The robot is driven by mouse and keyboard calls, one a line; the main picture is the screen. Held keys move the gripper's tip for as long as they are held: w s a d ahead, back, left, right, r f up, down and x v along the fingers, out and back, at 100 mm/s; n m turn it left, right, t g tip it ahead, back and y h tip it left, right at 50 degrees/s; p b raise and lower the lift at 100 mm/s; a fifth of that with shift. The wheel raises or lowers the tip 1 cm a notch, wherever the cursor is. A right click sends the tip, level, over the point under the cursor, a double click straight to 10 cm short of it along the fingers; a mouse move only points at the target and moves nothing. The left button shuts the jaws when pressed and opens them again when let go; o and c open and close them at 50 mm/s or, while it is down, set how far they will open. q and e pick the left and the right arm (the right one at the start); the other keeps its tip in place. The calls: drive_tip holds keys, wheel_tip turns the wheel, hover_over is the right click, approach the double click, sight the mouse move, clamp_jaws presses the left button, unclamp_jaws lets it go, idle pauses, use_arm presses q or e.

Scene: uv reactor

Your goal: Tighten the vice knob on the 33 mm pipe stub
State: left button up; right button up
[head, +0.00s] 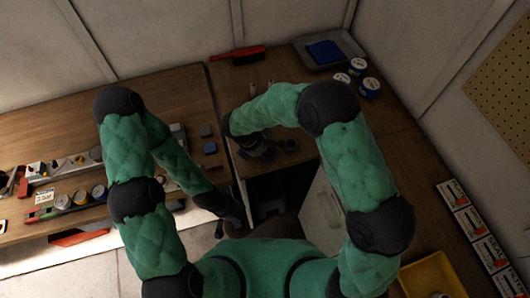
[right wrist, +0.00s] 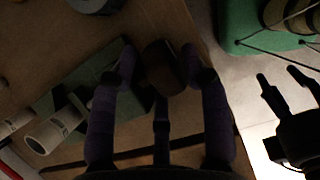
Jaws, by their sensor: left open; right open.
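In the right wrist view, my right gripper (right wrist: 160,60) is open, with its two fingers on either side of a dark brown round knob (right wrist: 163,70). I cannot tell whether the fingers touch the knob. A dark green block (right wrist: 115,82), seemingly part of the vice, lies behind the fingers at the left. A pale pipe stub (right wrist: 50,132) with a printed label lies left of the gripper. In the head view, my right gripper (head: 262,150) is dark against the bench, and the knob cannot be made out. My left gripper (head: 237,222) is open and empty by the bench's front edge.
The left bench holds a rack with several cans (head: 80,196) and small tools. A red brush (head: 236,54), a grey tray (head: 330,50) with a blue cloth and several blue-white tubs (head: 370,87) stand at the back. A yellow bin (head: 432,276) is at lower right.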

drive_tip(key=c, duration=0.9)
